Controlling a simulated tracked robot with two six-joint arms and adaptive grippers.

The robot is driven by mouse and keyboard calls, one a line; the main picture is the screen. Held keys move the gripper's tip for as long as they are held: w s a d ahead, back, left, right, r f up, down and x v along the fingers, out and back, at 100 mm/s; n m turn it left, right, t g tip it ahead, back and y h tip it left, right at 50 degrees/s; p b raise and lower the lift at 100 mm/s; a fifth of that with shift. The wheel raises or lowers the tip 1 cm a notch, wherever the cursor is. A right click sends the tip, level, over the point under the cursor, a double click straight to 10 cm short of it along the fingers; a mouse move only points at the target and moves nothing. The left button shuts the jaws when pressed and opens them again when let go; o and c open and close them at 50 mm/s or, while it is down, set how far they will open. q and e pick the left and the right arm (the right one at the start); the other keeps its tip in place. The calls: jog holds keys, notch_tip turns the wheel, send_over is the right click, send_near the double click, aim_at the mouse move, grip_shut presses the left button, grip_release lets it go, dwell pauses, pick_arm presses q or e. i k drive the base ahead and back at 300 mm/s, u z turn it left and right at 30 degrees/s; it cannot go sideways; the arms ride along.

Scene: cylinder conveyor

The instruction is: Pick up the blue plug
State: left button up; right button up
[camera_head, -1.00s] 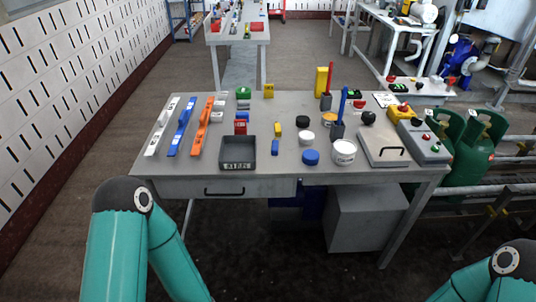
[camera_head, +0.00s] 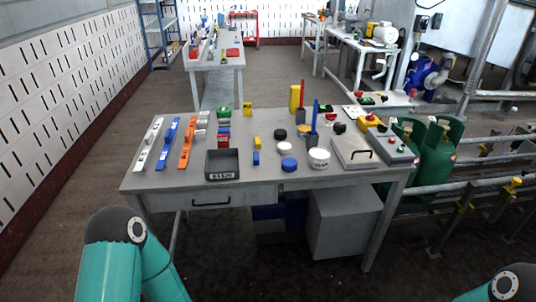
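A round blue plug (camera_head: 289,164) lies on the grey worktable (camera_head: 300,181), near its front edge, right of the middle. A small blue block (camera_head: 256,158) stands to its left, and a white tub (camera_head: 319,158) is close to its right. Black and white round pieces (camera_head: 284,148) lie just behind it. Teal links of my arms show at the lower left and the lower right corner. Neither gripper is in the picture, so their fingers are hidden from me.
A dark grey bin (camera_head: 222,165) and long white, blue and orange bars (camera_head: 187,142) occupy the table's left part. A pen holder (camera_head: 312,139), a grey box with a handle (camera_head: 352,153) and a button panel (camera_head: 392,147) stand at the right. Green canisters (camera_head: 436,145) stand beyond the right edge.

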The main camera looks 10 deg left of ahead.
aim_at(256, 153)
jog(key=z, duration=0.3)
jog(key=i, duration=1.5)
jog(key=u, duration=0.45)
